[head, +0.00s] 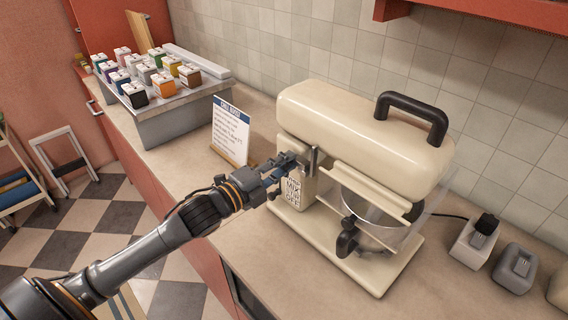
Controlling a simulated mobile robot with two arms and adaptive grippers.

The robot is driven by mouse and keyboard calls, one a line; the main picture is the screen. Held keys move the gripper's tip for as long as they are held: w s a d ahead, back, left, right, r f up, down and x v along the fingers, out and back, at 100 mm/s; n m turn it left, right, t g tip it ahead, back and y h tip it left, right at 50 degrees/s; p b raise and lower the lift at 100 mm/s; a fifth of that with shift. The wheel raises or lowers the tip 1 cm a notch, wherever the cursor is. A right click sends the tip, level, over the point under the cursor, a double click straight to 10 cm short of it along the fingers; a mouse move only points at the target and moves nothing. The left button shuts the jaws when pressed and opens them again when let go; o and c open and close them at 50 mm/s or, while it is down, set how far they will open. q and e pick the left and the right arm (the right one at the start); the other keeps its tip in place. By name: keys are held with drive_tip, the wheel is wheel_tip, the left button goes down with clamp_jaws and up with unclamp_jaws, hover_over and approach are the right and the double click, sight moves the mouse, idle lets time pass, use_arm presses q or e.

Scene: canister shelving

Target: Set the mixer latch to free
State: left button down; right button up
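The cream stand mixer (365,140) with a black top handle stands on the counter at centre right. Its bowl (378,210) sits under the head. A small metal latch (314,158) shows upright on the near left side of the mixer, above a black-and-white label (294,190). My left gripper (285,166) reaches in from the left, and its fingertips are right beside the latch. I cannot tell whether they touch it or how far apart the fingers are. The latch's lower part is partly hidden by the gripper. My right gripper is not in view.
A printed card (231,130) stands on the counter left of the mixer. A grey stepped rack (178,110) holds several coloured canisters further left. The tiled wall is behind; the counter's front edge is below.

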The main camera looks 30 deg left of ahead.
use_arm(q)
drive_tip(key=shift+w+a, duration=0.25)
drive_tip(key=shift+a, duration=0.4)
drive_tip(key=shift+w+a, duration=0.2)
drive_tip(key=shift+a, duration=0.4)
drive_tip(key=shift+w+a, duration=0.25)
drive_tip(key=shift+a, duration=0.4)
drive_tip(key=shift+d, duration=0.1)
drive_tip(key=c, duration=1.5)
unclamp_jaws()
drive_tip(key=o, duration=0.3)
drive_tip(key=shift+a, duration=0.2)
drive_tip(key=shift+o, duration=0.2)
drive_tip(key=shift+s+d, duration=0.1)
drive_tip(key=shift+s, duration=0.15)
drive_tip(key=v, duration=1.1)
drive_tip(key=shift+s+a, duration=0.25)
